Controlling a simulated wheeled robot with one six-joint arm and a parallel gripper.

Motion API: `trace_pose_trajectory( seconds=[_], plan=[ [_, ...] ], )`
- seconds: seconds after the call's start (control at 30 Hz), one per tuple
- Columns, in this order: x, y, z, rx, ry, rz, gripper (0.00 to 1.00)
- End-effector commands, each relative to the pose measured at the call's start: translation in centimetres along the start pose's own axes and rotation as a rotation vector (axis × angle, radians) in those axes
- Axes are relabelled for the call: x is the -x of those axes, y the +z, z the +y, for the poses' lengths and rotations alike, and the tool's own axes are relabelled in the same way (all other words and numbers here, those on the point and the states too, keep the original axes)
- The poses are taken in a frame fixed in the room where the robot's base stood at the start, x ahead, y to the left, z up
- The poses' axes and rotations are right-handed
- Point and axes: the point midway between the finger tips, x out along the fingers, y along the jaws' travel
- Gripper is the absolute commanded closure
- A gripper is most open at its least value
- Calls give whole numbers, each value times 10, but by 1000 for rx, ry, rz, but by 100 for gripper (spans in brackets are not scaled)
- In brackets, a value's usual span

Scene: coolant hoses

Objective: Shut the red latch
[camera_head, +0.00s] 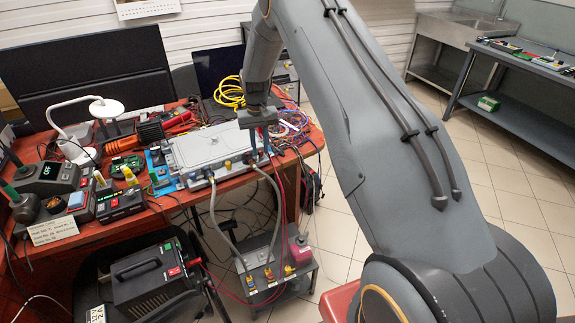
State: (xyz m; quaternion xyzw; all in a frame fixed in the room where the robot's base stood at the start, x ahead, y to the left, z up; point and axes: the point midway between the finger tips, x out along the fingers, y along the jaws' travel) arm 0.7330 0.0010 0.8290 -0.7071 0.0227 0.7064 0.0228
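A flat grey metal box (205,150) lies on the red-topped workbench, with hose connectors along its front edge. Two grey hoses (220,222) hang from these connectors to a low grey unit (262,304) near the floor. The unit has small coloured fittings on top, among them a yellow one (268,273) and a blue one (251,283). I cannot pick out the red latch for certain; it is too small to tell or hidden. My gripper (260,146) points down at the right end of the grey box, close to its connectors. Its fingertips are too small to read as open or shut.
A pink-red box (299,249) stands on the low unit. A black power supply (152,277) is at the lower left. Tools, a white lamp (76,146) and loose wires (291,130) crowd the bench. Tiled floor (505,190) is clear at the right.

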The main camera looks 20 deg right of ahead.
Motion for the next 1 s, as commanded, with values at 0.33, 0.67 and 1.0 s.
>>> trace_pose_trajectory(
  seconds=[0.33, 0.67, 1.0],
  plan=[
    [3, 2, 0, 367, 0, -2, 77],
    [18, -2, 0, 529, 1, 3, 77],
    [72, -1, 0, 527, 1, 2, 77]
  ],
)
